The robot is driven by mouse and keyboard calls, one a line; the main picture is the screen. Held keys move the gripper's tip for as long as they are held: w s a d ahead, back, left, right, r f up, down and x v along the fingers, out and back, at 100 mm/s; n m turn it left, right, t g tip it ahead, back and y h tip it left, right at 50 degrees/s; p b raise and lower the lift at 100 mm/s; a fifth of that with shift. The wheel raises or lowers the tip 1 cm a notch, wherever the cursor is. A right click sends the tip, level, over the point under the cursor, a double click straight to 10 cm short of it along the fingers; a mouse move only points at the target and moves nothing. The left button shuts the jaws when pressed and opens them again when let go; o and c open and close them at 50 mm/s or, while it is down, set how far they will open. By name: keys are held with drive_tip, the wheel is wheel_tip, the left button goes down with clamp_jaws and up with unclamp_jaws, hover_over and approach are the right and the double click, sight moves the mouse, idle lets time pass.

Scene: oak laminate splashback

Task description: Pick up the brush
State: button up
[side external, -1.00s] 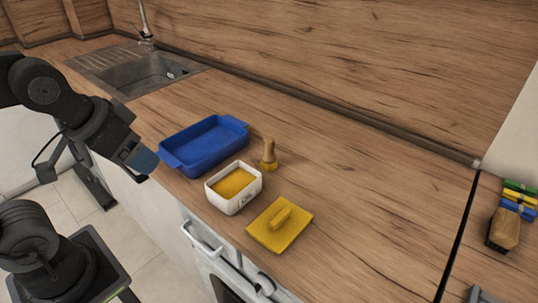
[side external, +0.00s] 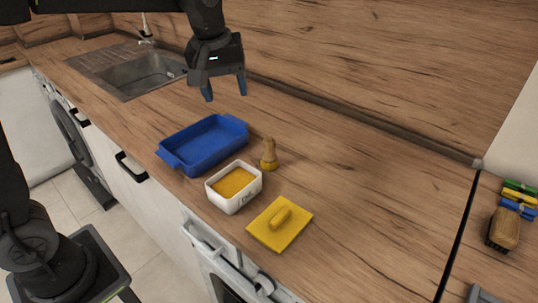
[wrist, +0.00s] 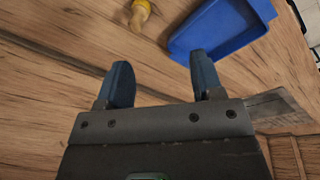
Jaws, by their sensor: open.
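A brush-like piece (side external: 268,155) with a wooden handle and a yellowish lower end stands upright on the counter, just right of the blue dish. It also shows at the top edge of the wrist view (wrist: 140,14), partly cut off. A second brush (side external: 504,229), with a wooden back and dark bristles, lies at the far right beyond the dark counter seam. My gripper (side external: 225,92) is open and empty, pointing down above the back of the counter, apart from both. In the wrist view its two blue fingers (wrist: 160,68) are spread over bare wood.
A blue dish (side external: 191,139), a white tub (side external: 238,202) with yellow contents and a yellow pad (side external: 290,233) with a grip stand near the front edge. The sink (side external: 135,80) is at the back left. Sponges (side external: 521,198) lie far right.

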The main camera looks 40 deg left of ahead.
sight(269, 139)
drive_tip(key=w+d+f+n+g, duration=0.2)
drive_tip(key=w+f+n, duration=0.4)
drive_tip(key=w, duration=0.5)
drive_tip(key=shift+m, duration=0.3)
wheel_tip(269, 139, down, 15)
drive_tip(key=shift+w+a+r, duration=0.1)
drive_tip(key=shift+a+r, duration=0.05)
drive_tip(key=shift+r, duration=0.05)
drive_tip(key=shift+c, duration=0.2)
drive_tip(key=c, duration=1)
drive_tip(key=shift+o, duration=0.2)
drive_tip(key=shift+r, duration=0.15)
